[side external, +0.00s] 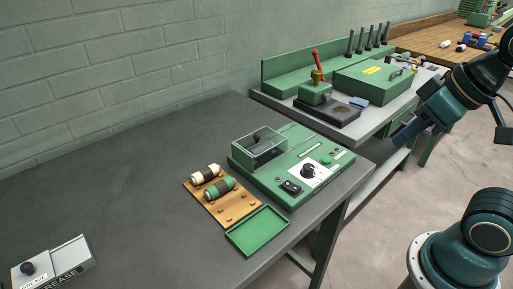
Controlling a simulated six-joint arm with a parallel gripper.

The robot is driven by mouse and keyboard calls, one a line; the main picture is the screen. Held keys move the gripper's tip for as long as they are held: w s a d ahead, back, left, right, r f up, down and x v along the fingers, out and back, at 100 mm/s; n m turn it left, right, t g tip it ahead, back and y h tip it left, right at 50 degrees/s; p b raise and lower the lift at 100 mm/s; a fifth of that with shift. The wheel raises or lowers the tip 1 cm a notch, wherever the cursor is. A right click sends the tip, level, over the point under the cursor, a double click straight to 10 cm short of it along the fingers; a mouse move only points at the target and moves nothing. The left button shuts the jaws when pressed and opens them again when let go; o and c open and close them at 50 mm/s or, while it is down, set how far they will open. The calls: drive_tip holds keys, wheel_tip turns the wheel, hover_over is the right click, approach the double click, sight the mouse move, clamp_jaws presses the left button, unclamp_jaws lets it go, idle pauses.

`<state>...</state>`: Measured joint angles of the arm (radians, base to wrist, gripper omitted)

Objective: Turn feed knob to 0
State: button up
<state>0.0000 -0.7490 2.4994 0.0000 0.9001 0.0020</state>
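A round black knob (308,171) sits on a white dial plate on the sloped front of a green control box (270,176); it looks like the feed knob. Its pointer and the dial marks are too small to read. My gripper (403,134) is at the right, in front of the back bench, well apart from the knob and to its upper right. Its fingers are too small and dark to show whether they are open or shut.
The green box also carries a clear-covered housing (259,145), a black switch (291,187) and a green button (326,160). A wooden rack (235,207) with two spools and a green tray (258,232) lie before it. A grease box (55,265) is at lower left.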

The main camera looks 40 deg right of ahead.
drive_tip(key=o, duration=0.6)
drive_tip(key=shift+w+r, duration=0.1)
drive_tip(key=shift+w, duration=0.2)
drive_tip(key=shift+o, duration=0.2)
drive_tip(key=m+g, duration=0.6)
drive_tip(key=m, duration=1)
hover_over(309, 166)
wheel_tip(309, 166, down, 5)
drive_tip(key=shift+w+a+f+m, duration=0.1)
drive_tip(key=shift+w+f+m, duration=0.25)
drive_tip(key=shift+f+m, duration=0.3)
drive_tip(key=f, duration=1.3)
drive_tip(key=shift+s+f, duration=0.3)
drive_tip(key=c, duration=1)
